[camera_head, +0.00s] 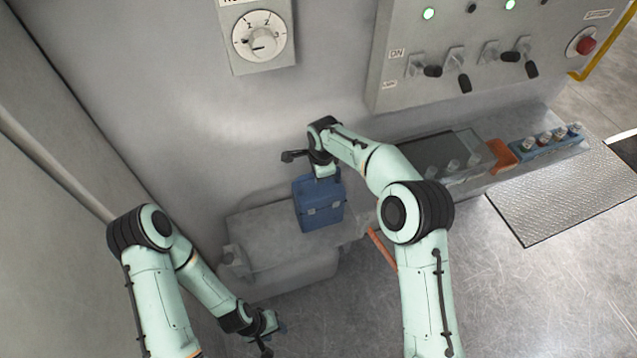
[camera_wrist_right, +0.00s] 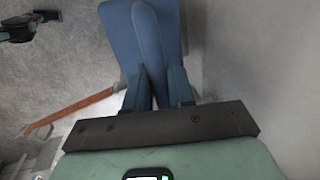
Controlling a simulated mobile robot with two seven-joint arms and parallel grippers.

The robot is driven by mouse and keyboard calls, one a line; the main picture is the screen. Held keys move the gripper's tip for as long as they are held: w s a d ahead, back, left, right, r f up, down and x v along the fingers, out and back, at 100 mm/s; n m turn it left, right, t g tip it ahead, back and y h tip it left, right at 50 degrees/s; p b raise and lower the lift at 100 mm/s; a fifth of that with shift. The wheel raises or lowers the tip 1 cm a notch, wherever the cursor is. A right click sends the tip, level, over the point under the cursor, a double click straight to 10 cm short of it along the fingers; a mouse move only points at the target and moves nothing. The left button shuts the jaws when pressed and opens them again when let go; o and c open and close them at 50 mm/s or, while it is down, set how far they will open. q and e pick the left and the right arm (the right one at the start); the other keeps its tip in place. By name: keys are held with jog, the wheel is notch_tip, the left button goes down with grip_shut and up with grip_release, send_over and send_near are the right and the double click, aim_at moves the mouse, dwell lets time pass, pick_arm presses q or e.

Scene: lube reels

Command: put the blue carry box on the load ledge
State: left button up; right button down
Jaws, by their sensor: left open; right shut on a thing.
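The blue carry box (camera_head: 320,208) is upright below my right gripper (camera_head: 326,173), which is shut on its top handle. In the right wrist view the blue box (camera_wrist_right: 112,28) fills the upper middle, with its handle between the fingers. The box is in front of or over a pale grey ledge-like block (camera_head: 270,225) low against the wall. I cannot tell whether its base touches that block, or whether the block is the load ledge. My left gripper (camera_head: 268,328) is open and empty, low in front of the block.
A wall dial (camera_head: 260,38) and a switch panel (camera_head: 470,70) are above. A shelf to the right holds a dark tray (camera_head: 440,152), an orange piece (camera_head: 502,155) and a blue rack (camera_head: 548,144) of small bottles. An orange bar (camera_head: 382,248) runs beside the block. A metal floor plate (camera_head: 565,195) lies right.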

aim_at(319, 197)
jog(key=shift+w+f, duration=0.1)
jog(key=shift+f, duration=2.15)
jog(key=c, duration=1)
grip_release()
jog(key=shift+f, duration=0.1)
jog(key=shift+o, duration=0.2)
